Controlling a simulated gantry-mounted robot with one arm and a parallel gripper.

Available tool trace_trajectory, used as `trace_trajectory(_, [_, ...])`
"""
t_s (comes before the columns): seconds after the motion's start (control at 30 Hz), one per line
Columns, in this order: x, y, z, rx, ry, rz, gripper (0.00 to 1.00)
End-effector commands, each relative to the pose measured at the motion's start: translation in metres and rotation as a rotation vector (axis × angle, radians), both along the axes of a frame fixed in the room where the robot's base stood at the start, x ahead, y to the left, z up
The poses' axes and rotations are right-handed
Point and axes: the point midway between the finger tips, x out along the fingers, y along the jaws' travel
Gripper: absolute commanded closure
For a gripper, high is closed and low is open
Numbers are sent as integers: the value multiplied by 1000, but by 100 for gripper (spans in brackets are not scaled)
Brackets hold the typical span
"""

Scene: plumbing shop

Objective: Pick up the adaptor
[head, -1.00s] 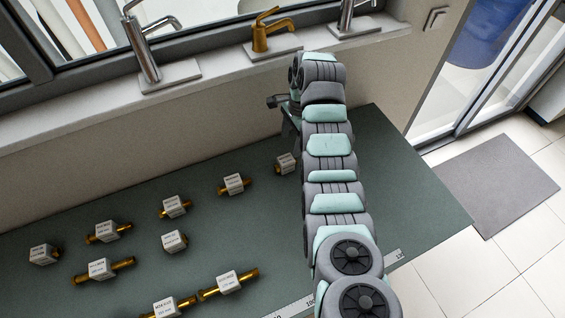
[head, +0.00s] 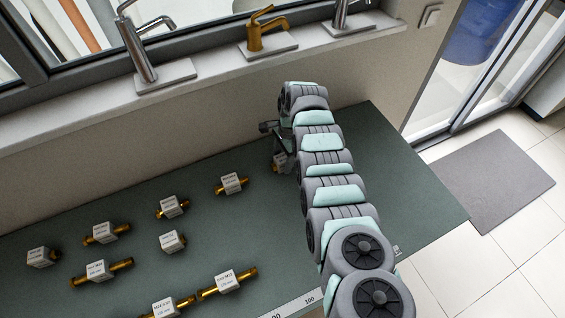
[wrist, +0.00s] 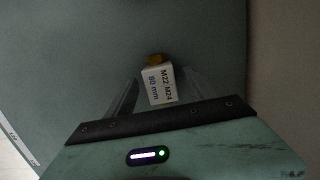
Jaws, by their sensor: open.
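A small brass fitting with a white label block (wrist: 158,86) shows between my gripper's fingers in the wrist view; its label reads M22 M24, 80 mm. In the head view this fitting (head: 279,161) is mostly hidden behind my gripper. My gripper (wrist: 152,98) is open, with one finger on each side of the label block; whether they touch it I cannot tell. In the head view my gripper (head: 276,152) is low over the back right of the green bench. Which fitting is the adaptor I cannot tell from the labels in the head view.
Several more labelled brass fittings lie to the left, the nearest one (head: 231,183) clear of my gripper. The green bench (head: 415,200) is bare on the right. A wall and a sill (head: 210,65) with faucets stand behind. A ruler strip (head: 300,302) lies along the front.

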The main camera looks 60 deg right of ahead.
Motion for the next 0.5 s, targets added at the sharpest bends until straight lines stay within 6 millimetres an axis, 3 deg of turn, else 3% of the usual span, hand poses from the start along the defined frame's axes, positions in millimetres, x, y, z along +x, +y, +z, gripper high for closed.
trace_trajectory(0.23, [1, -1, -1, -3, -2, 0, 36])
trace_trajectory(0.5, [1, -1, -1, -3, -2, 0, 58])
